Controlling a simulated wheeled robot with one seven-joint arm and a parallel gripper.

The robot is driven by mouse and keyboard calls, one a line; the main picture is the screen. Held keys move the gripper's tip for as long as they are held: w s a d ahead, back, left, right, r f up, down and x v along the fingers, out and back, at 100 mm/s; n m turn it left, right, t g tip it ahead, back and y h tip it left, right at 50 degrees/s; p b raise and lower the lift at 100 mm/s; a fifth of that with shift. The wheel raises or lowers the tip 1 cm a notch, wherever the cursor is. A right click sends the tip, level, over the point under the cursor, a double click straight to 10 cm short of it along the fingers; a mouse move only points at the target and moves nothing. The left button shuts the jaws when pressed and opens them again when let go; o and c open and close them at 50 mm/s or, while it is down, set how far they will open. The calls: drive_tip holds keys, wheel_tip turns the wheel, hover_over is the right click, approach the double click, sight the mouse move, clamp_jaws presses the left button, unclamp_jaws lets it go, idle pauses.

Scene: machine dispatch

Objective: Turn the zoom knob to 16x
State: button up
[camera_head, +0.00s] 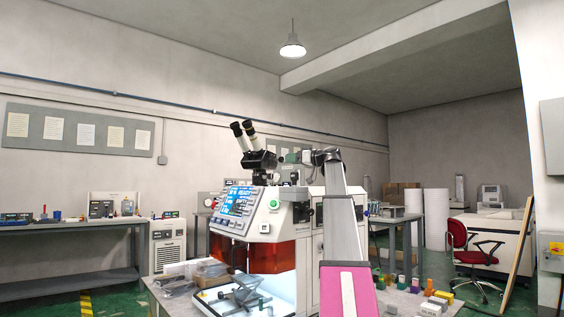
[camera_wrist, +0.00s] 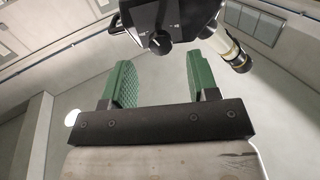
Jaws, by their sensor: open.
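The zoom knob (camera_wrist: 158,43) is a round black knob with a white pointer mark, on the dark microscope head (camera_wrist: 190,12) in the wrist view. Small white marks sit around it, too small to read, so I cannot tell its setting. My gripper (camera_wrist: 160,68) has two green ridged fingers, open and empty. The knob appears beyond the fingertips, roughly between them, and I see no contact. In the head view, the microscope (camera_head: 258,160) stands on top of the white machine (camera_head: 265,222). My gripper (camera_head: 296,157) is at its right side; the knob cannot be made out there.
The machine has a lit screen (camera_head: 238,198) and a green button (camera_head: 275,204). The eyepieces (camera_head: 243,135) rise at the upper left of the microscope. Several small coloured blocks (camera_head: 430,308) lie on the table to the right. The air above the machine is open.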

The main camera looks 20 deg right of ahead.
sight(283, 160)
drive_tip(key=shift+x, duration=2.65)
drive_tip(key=shift+c, duration=0.3)
drive_tip(key=c, duration=0.8)
